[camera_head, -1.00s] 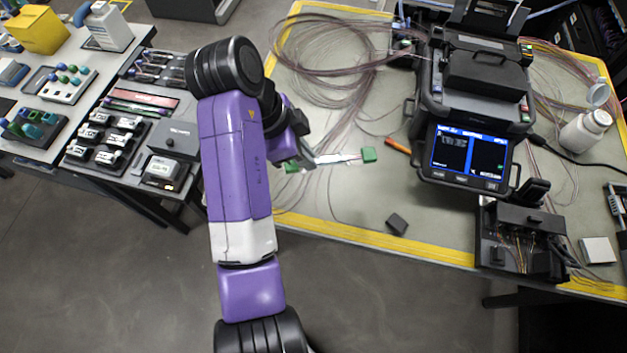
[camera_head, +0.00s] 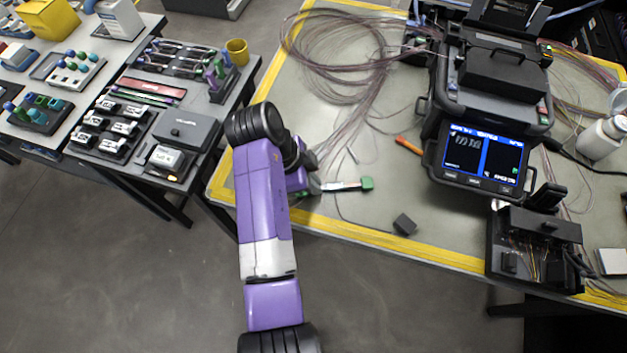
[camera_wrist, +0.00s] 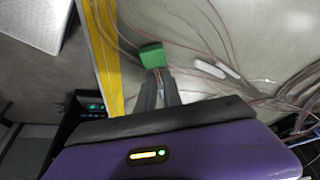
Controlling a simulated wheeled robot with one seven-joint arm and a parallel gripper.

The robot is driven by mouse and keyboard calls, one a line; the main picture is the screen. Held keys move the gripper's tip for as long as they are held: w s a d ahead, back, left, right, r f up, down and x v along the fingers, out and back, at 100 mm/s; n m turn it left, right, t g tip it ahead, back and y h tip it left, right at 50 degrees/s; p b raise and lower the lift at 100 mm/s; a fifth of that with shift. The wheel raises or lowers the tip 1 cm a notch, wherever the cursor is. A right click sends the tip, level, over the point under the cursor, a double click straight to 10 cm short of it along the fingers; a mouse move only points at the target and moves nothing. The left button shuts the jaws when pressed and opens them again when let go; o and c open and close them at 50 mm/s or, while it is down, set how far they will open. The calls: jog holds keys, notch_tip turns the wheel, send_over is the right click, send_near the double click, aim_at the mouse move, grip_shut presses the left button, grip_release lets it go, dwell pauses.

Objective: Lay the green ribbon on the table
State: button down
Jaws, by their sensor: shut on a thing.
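The green ribbon shows as a small green block (camera_head: 367,183) at the end of my gripper (camera_head: 352,185) in the head view. It also shows in the wrist view (camera_wrist: 152,55) at the tips of the dark fingers, which are shut on it. Thin fibre strands show close to it there. The gripper and ribbon are over the left front part of the table (camera_head: 330,211), inside the yellow edge strip. I cannot tell whether the ribbon touches the tabletop. The arm and wrist hide part of the table's left front side.
Loose fibre coils (camera_head: 335,50) spread over the back left of the table. An orange pen-like item (camera_head: 408,146) and a dark block (camera_head: 404,224) lie right of the gripper. The splicer (camera_head: 485,150) stands farther right. Bare table lies between the ribbon and the dark block.

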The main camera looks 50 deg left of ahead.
jog(key=c, duration=1.5)
grip_release()
jog(key=v, duration=1.2)
jog(key=shift+p, duration=0.3)
jog(key=shift+a, duration=0.1)
